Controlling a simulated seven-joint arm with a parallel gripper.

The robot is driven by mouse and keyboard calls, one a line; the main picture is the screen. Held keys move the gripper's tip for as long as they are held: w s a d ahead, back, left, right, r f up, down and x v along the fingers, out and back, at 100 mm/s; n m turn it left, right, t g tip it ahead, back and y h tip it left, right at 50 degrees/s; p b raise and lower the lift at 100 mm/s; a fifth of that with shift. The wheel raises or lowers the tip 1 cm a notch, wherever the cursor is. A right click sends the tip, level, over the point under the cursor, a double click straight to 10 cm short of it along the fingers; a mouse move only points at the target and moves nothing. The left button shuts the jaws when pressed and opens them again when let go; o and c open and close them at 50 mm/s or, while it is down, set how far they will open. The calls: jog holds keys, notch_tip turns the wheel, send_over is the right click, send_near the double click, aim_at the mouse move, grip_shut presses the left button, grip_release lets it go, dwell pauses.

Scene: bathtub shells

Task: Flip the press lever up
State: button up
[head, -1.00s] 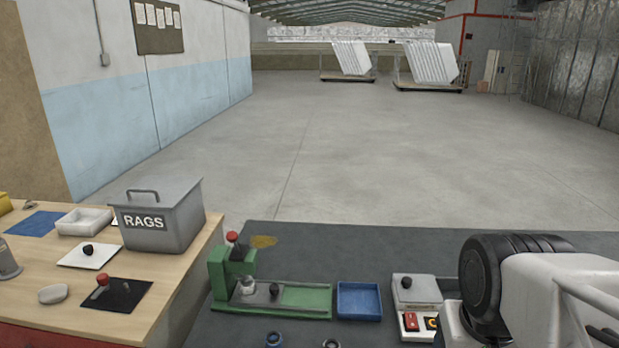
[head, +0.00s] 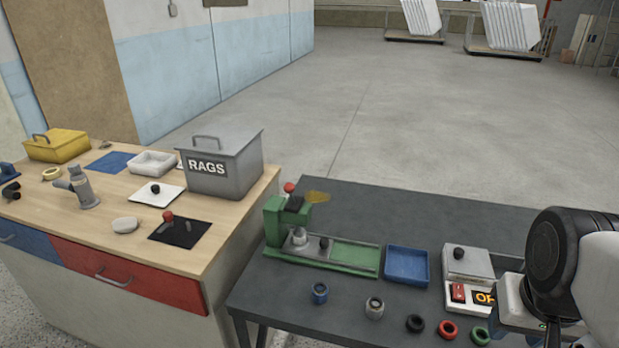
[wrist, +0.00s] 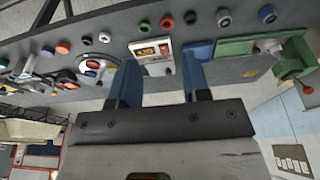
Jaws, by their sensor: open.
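The green press (head: 330,250) stands on the dark grey table, left of its middle in the head view. Its red lever ball (head: 289,187) shows just behind the top of the press head; most of the lever rod is hidden there. In the wrist view the press (wrist: 237,46) is at upper right, and the red ball (wrist: 308,89) hangs at its far right end on a short rod. My gripper (wrist: 160,72) is open and empty, its two blue fingers apart, well away from the lever.
A blue tray (head: 407,266) and a switch box (head: 468,295) stand right of the press. Several rings and small cylinders lie along the table front. The wooden bench at left holds a RAGS bin (head: 222,166) and another red-knobbed lever on a black plate (head: 180,235).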

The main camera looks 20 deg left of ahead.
jog(key=shift+w+f, duration=0.15)
jog(key=shift+w, duration=0.1)
jog(key=c, duration=0.7)
jog(key=shift+w+a+f+n+g+h, duration=0.15)
jog(key=shift+w+f+n+g+h, duration=0.2)
jog(key=shift+w+h, duration=0.3)
jog(key=shift+w+a+f+n+g+h, duration=0.15)
jog(key=shift+w+f+n+g+h, duration=0.15)
jog(key=shift+w+g+h, duration=0.3)
grip_shut()
jog(key=w+a+f+n+t+h, duration=0.25)
jog(key=w+a+t+h, duration=0.2)
jog(key=w+a, duration=0.45)
jog(key=w+a+f+n+t+h, duration=0.1)
jog(key=w+a+n+t+h, duration=0.3)
jog(key=w+a, duration=0.5)
jog(key=a+f+n+t+y, duration=0.2)
jog(key=a+t, duration=0.1)
jog(key=a, duration=0.7)
jog(key=s+a+f+n+t+y, duration=0.1)
jog(key=a+f+n+t+y, duration=0.1)
jog(key=a, duration=0.8)
jog(key=a+f+n+t+y, duration=0.3)
jog(key=a+t, duration=0.3)
jog(key=a, duration=0.4)
jog(key=shift+s+a+f+n, duration=0.25)
jog(key=shift+a+f+n, duration=0.05)
jog(key=shift+a+f, duration=0.05)
